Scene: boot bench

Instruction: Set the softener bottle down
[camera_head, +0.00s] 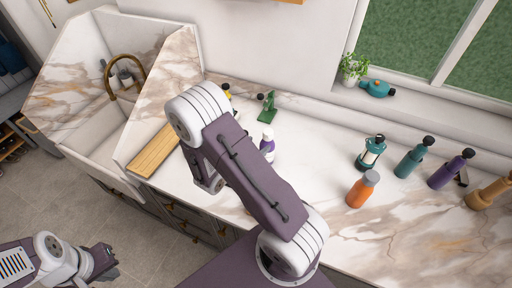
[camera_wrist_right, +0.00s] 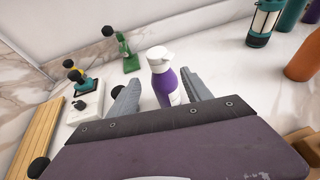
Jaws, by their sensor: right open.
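The softener bottle, which I take to be the purple one with a white cap (camera_head: 267,148), stands upright on the marble counter (camera_head: 310,160). In the right wrist view the bottle (camera_wrist_right: 165,83) is between the two grey fingers of my right gripper (camera_wrist_right: 157,88), which are apart with gaps beside it. In the head view my right arm hides that gripper. The bottle's lower part is partly hidden. My left gripper (camera_head: 103,262) is low at the left, over the floor, away from the counter; its fingers are not clear.
A green item (camera_head: 267,106) stands behind the bottle. A wooden board (camera_head: 158,150) lies left, beside the sink (camera_head: 95,130). A lantern (camera_head: 370,153), an orange bottle (camera_head: 363,189) and several other bottles stand to the right. The counter between the softener bottle and the lantern is clear.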

